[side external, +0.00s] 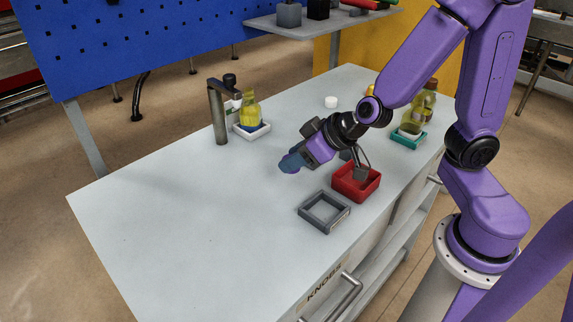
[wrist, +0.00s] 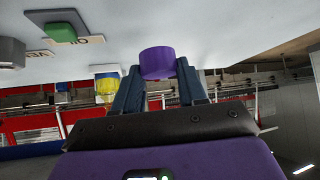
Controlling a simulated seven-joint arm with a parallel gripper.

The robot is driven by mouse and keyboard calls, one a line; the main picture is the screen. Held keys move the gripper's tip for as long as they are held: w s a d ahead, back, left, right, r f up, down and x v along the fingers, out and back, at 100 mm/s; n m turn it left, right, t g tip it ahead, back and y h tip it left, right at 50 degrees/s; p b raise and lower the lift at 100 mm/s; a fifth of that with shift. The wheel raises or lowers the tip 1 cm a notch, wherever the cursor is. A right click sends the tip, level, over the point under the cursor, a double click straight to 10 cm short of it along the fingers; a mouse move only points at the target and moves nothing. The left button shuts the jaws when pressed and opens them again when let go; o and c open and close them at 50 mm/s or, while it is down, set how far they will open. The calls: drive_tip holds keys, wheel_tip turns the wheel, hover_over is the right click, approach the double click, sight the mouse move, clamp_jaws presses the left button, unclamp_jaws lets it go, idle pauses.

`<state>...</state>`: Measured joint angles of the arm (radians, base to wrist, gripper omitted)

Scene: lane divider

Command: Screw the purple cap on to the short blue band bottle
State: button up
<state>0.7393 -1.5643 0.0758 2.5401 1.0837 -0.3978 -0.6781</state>
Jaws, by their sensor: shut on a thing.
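My gripper (side external: 288,163) is shut on the purple cap (wrist: 157,62), which sits between the two fingertips in the wrist view. The gripper is held above the middle of the bench, tilted with its fingers toward the left. In the side view the cap cannot be made out clearly at the fingertips. A short yellow bottle with a blue band (side external: 250,113) stands in a white tray (side external: 252,134) at the back left, apart from my gripper. A yellow and blue shape (wrist: 107,87), seemingly this bottle, shows beyond the left finger in the wrist view.
A dark post with a side arm (side external: 219,115) stands just left of the white tray. A red tray (side external: 356,190) and an empty grey tray (side external: 324,224) are near the front edge. Yellowish bottles (side external: 417,112) stand at a teal tray (side external: 409,142). The bench's left part is clear.

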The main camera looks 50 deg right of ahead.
drive_tip(key=s+d+r, duration=0.3)
drive_tip(key=s+r, duration=0.3)
drive_tip(key=s, duration=0.4)
drive_tip(key=shift+s+r, duration=0.3)
drive_tip(key=shift+s, duration=0.1)
idle(0.4)
drive_tip(key=w+d+m+h, duration=0.2)
drive_tip(key=w+d+m, duration=0.1)
drive_tip(key=w, duration=0.6)
drive_tip(key=w+d+f+m+h, duration=0.1)
drive_tip(key=w+d+m+h, duration=0.2)
drive_tip(key=w, duration=0.5)
drive_tip(key=shift+w+d+f+m, duration=0.3)
drive_tip(key=shift+d+m, duration=0.2)
drive_tip(key=shift+d, duration=0.25)
drive_tip(key=w+r, duration=0.4)
drive_tip(key=w, duration=0.5)
drive_tip(key=w+a+r, duration=0.1)
drive_tip(key=w+r, duration=0.4)
drive_tip(key=w, duration=0.4)
drive_tip(key=shift+r+n, duration=0.15)
drive_tip(key=shift+n, duration=0.15)
drive_tip(key=shift+a+f, duration=0.1)
drive_tip(key=shift+f, duration=2.8)
